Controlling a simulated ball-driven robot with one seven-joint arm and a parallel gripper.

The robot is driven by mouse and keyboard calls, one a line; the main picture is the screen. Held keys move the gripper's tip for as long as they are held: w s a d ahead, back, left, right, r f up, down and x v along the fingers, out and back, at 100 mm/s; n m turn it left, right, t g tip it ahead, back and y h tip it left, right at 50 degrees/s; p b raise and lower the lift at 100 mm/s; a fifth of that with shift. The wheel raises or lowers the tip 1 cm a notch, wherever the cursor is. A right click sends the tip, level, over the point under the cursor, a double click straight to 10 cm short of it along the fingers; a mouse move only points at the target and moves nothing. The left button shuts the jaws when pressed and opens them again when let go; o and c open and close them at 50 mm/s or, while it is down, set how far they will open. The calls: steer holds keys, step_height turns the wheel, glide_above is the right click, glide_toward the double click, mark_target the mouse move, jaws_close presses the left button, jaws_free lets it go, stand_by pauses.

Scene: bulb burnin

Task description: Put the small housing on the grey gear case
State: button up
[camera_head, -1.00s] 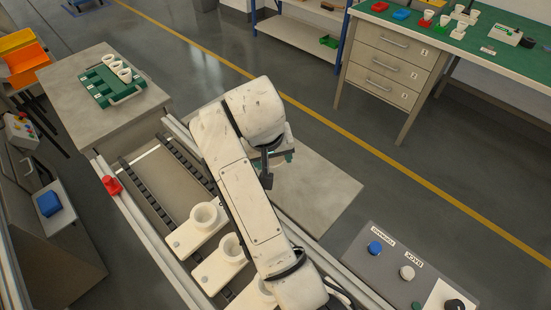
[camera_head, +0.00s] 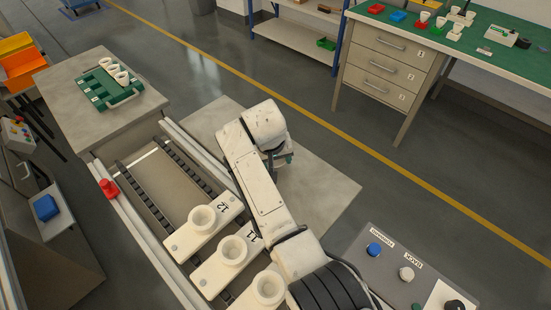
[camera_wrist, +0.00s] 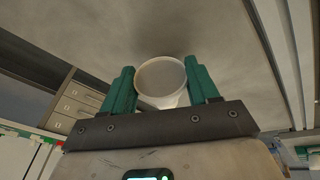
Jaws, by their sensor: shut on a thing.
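My gripper (camera_wrist: 162,78) is shut on a white, round, open-mouthed cup-like piece (camera_wrist: 162,92), which sits between its two green fingers in the wrist view. In the head view my arm hides most of the gripper, and only a bit of green shows below the wrist. The held piece cannot be made out there. I see nothing that I can tell as a small housing or as a grey gear case.
White plates with round sockets (camera_head: 203,218), two marked 12 and 11, lie on the conveyor (camera_head: 165,188). A green tray (camera_head: 127,97) with white cups stands on the grey table (camera_head: 62,80). A button panel (camera_head: 390,258) is at the lower right. A green-topped workbench (camera_head: 470,52) stands behind.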

steer(key=shift+f, duration=0.15)
steer(key=o, duration=1)
